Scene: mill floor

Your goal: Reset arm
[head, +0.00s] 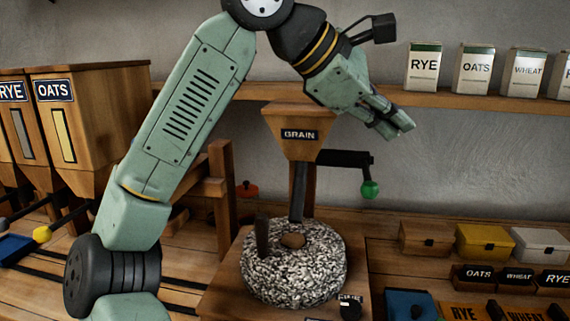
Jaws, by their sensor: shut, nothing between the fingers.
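My green arm reaches up from the lower left and bends over at the top. My gripper (397,130) is shut and empty, up in the air to the right of the wooden grain hopper (296,122). Its closed fingers point down and to the right. It touches nothing that I can see. The wrist camera bracket shows above it.
A round millstone (294,265) lies under the hopper, with a green-knobbed crank (370,188) beside it. RYE and OATS bins (93,103) stand at left. Labelled cartons (424,68) line the wall shelf (480,100). Small boxes (483,243) and labelled trays (510,279) sit at right.

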